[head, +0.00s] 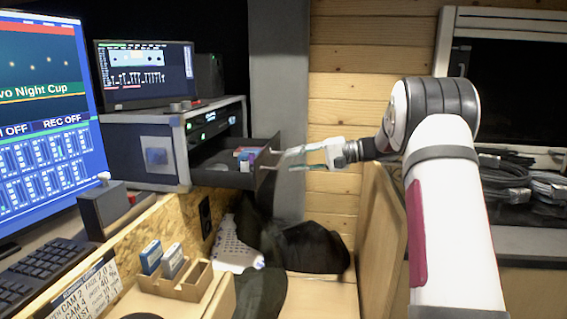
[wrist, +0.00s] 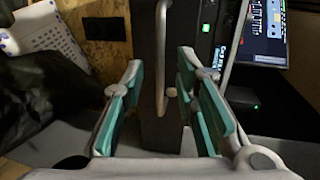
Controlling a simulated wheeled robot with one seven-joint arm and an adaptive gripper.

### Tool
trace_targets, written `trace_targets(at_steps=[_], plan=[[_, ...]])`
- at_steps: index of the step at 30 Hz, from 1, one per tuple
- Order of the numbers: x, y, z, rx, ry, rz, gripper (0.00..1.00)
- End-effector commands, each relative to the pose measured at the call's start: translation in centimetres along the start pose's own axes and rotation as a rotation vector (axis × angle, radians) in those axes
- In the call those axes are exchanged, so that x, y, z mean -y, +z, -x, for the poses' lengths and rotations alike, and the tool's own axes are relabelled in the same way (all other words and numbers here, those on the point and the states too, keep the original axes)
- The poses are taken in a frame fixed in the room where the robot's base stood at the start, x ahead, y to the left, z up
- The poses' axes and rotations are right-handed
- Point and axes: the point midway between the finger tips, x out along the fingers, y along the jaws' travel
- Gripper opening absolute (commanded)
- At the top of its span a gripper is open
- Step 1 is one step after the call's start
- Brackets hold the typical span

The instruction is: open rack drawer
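The rack drawer (head: 222,178) stands pulled out of the black rack case (head: 140,150), and small boxes (head: 246,155) show inside it. Its dark front panel (head: 266,168) faces my gripper (head: 290,164). In the wrist view, the pale bar handle (wrist: 161,50) on the drawer front stands between the two teal-padded fingers of my gripper (wrist: 160,78). The fingers are spread, with a gap on each side of the handle. The gripper holds nothing.
A monitor (head: 145,75) sits on the rack, and a larger screen (head: 45,110) is at left. A desk with a keyboard (head: 40,272) and a wooden card holder (head: 178,282) lies in front. A dark bag (head: 300,245) lies below the drawer. A wooden panel (head: 382,230) stands below my arm.

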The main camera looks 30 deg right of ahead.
Motion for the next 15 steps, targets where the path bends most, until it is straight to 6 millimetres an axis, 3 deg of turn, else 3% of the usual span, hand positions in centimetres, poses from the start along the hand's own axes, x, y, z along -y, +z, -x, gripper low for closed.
trace_targets(at_steps=[6, 15], plan=[[0.0, -0.1, 4.4, -0.003, 0.000, 0.000, 0.27], [-0.1, 0.0, 7.0, 0.000, 0.000, -0.001, 0.27]])
